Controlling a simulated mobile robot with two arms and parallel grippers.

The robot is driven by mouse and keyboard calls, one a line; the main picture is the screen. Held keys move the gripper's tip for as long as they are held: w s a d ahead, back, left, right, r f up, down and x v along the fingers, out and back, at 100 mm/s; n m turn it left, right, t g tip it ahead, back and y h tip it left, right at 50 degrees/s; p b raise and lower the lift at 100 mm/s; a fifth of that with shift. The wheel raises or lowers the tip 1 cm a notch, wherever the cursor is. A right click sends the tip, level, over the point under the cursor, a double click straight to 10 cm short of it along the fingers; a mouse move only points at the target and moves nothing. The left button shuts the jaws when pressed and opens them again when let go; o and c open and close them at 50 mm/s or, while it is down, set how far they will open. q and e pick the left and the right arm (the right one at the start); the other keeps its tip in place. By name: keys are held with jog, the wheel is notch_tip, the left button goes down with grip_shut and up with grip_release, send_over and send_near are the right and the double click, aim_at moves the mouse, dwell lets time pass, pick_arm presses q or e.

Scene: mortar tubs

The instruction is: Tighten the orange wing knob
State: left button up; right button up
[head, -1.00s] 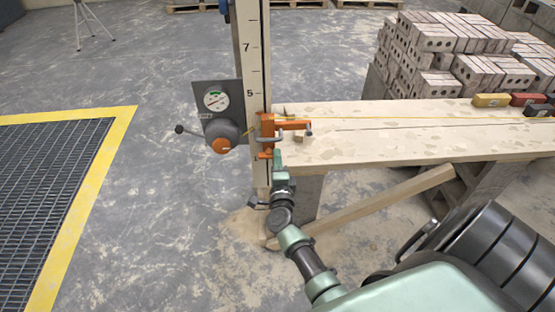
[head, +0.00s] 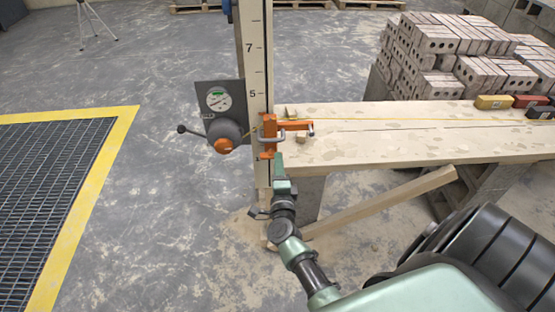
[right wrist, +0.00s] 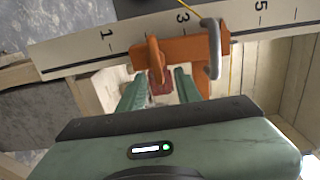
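An orange clamp (head: 292,126) with a grey bent rod sits on the numbered post (head: 257,70), beside the end of the plank. In the right wrist view an orange upright wing (right wrist: 154,56), which looks like the wing knob, stands in front of the clamp body (right wrist: 185,48). A dark red part (right wrist: 161,82) lies below it. My right gripper (head: 279,160) is just below the clamp. In the right wrist view its fingers (right wrist: 159,77) are apart, one on each side of the red part, with gaps showing. Contact with the knob cannot be made out. My left gripper is not in view.
A gauge (head: 218,100) and a grey drum with an orange centre (head: 223,146) and side lever (head: 182,129) are left of the post. The plank (head: 400,135) extends right, with a brace beneath. Bricks (head: 440,60) are stacked behind. Floor at left is clear around a yellow-edged grate (head: 85,117).

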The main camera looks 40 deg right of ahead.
jog(key=v, duration=0.5)
jog(key=shift+w+a, duration=0.1)
dwell(0.3)
jog(key=s+a+f+n+y, duration=0.1)
jog(key=a+f+n+y, duration=0.25)
jog(key=f, duration=0.35)
jog(key=s+a+f+n+y, duration=0.1)
jog(key=a+f+n+y, duration=0.1)
jog(key=a+f+n, duration=0.4)
jog(key=s+a+f+n+g+y, duration=0.25)
jog(key=s+f, duration=0.25)
jog(key=f, duration=0.3)
jog(key=s+a+f+n+g+y, duration=0.1)
jog(key=s+a+f+n+g, duration=0.15)
jog(key=s+f+n, duration=0.4)
jog(key=s+d+f+n+g, duration=0.1)
jog(key=s+f, duration=0.4)
jog(key=s, duration=0.5)
jog(key=s+d+f+n+g, duration=0.2)
jog(key=s+f+n+g, duration=0.2)
jog(key=s, duration=0.6)
jog(key=s+d+f+n+g, duration=0.1)
jog(key=s+f+n+g, duration=0.2)
jog(key=s+f, duration=0.5)
jog(key=shift+s+d+f+g, duration=0.25)
jog(key=shift+s+g, duration=0.45)
jog(key=shift+s, duration=0.25)
